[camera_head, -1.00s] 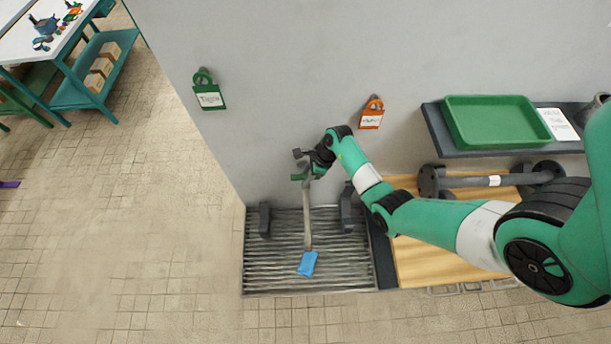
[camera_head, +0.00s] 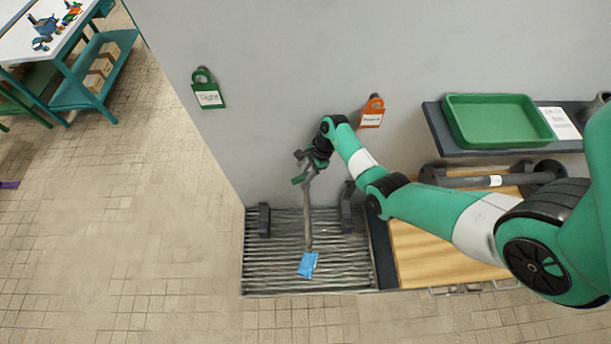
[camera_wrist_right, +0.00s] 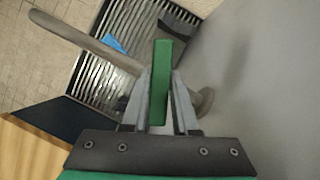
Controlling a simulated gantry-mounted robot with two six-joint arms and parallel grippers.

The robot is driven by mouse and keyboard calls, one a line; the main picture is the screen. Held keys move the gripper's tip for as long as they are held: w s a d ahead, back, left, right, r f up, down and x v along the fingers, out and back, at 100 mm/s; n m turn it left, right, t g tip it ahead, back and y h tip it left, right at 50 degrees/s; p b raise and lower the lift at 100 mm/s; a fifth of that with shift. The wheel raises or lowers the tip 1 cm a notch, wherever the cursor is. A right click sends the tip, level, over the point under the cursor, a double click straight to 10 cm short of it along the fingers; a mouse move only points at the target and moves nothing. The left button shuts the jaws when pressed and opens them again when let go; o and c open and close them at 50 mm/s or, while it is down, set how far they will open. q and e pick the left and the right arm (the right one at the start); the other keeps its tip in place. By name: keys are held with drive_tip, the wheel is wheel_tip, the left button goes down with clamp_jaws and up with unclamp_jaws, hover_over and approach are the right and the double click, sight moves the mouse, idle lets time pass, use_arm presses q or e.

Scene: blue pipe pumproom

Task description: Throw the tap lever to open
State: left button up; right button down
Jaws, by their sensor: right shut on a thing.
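The tap is a grey pipe (camera_head: 308,222) that reaches out from the wall over a ribbed drain grate. Its green lever (camera_head: 299,180) sits at the top of the pipe, tilted in the head view. My right gripper (camera_head: 307,168) is at the tap's top. In the right wrist view the green lever (camera_wrist_right: 162,60) stands between the two grey fingers of the gripper (camera_wrist_right: 160,88), which are shut on it. The tap's pipe (camera_wrist_right: 85,42) runs to the upper left there, and its round wall end (camera_wrist_right: 205,102) shows at right. My left gripper is not in view.
The grate (camera_head: 270,278) has a blue piece (camera_head: 308,265) on it and dark brackets (camera_head: 264,220) at its back. Green (camera_head: 208,97) and orange (camera_head: 372,117) tags hang on the wall. A shelf with a green tray (camera_head: 497,128) is at right. Open floor lies left.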

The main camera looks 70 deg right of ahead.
drive_tip(key=c, duration=0.7)
unclamp_jaws()
drive_tip(key=shift+r, duration=0.1)
drive_tip(key=p+v, duration=0.1)
drive_tip(key=v, duration=0.6)
drive_tip(key=shift+r, duration=0.15)
